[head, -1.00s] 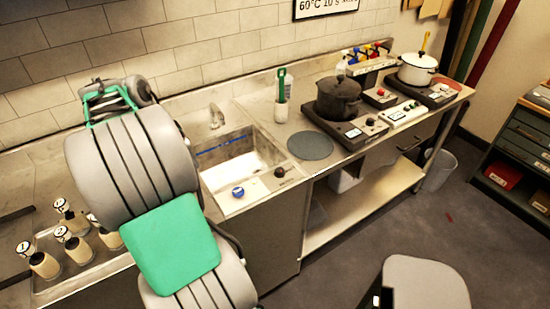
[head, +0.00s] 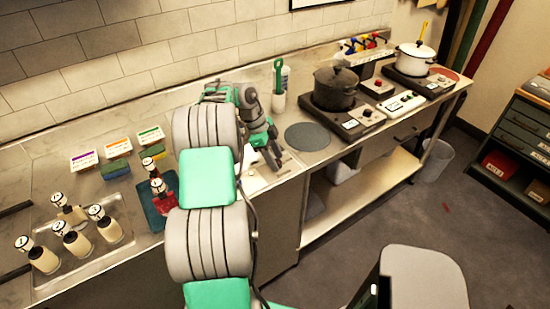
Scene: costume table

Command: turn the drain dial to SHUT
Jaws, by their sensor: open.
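My gripper (head: 277,161) reaches down over the front right corner of the sink, with its fingers pointing at the counter. It is open, and nothing shows between the fingers. The sink (head: 256,182) is mostly hidden behind my arm; only a pale strip of it shows. The dark dial at the sink's front right corner cannot be made out now, as the fingers cover that spot. I cannot tell whether they touch it or where it points. The blue-topped knob at the sink front is hidden by my arm.
Right of the gripper lie a grey round mat (head: 308,137) and a dark pot (head: 335,88) on a burner. A cup with a green-handled brush (head: 278,84) stands behind. At left are several bottles in a metal tray (head: 118,222) and a blue tray (head: 150,214) with a red bottle.

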